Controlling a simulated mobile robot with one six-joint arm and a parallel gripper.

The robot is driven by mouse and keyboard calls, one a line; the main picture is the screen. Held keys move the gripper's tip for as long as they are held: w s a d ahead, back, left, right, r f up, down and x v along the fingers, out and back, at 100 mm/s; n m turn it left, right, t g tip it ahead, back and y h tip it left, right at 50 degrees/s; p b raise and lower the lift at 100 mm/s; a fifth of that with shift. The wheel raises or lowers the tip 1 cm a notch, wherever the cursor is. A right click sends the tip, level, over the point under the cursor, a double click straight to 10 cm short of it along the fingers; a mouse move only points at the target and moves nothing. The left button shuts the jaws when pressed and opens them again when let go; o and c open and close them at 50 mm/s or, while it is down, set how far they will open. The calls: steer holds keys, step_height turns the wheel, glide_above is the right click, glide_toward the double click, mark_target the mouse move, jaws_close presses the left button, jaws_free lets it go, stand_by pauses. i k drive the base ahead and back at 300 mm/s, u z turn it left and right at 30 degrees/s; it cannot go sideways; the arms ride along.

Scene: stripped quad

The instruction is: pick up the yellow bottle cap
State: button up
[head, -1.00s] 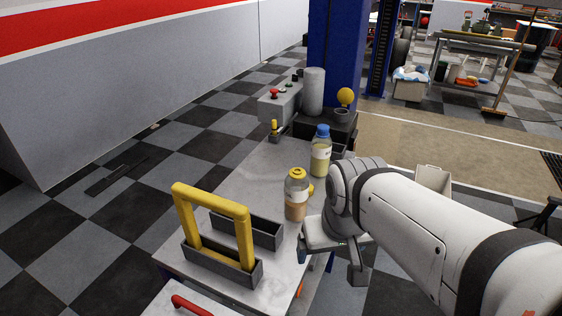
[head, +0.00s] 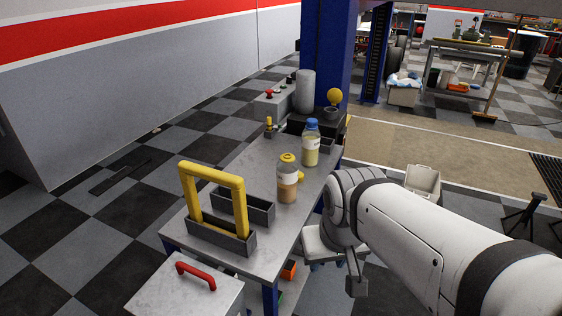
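A clear bottle (head: 288,187) with light brown contents and a yellow cap (head: 287,158) stands upright on the grey workbench (head: 262,165). Another small yellow piece (head: 300,176) shows just right of this bottle, partly hidden behind it; I cannot tell whether it is a loose cap. A second bottle (head: 311,149) with a blue cap stands behind. My gripper (head: 352,277) hangs off the bench's right side, apart from the bottles. One finger shows clearly; the other is not clear, so its opening cannot be judged. I see nothing held.
A grey tray with a yellow frame handle (head: 240,205) and a dark open bin (head: 252,212) stand left of the bottles. A grey cylinder (head: 305,92) and a yellow knob (head: 334,96) are at the far end. A red-handled cabinet (head: 170,288) is at front.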

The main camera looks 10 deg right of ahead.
mark_target(287, 166)
steer(key=u, duration=0.35)
steer(key=k, duration=0.1)
steer(key=z, duration=2.45)
steer(key=i, duration=1.65)
steer(key=u, duration=2.9)
steer(key=i, duration=1)
steer(key=z, duration=0.1)
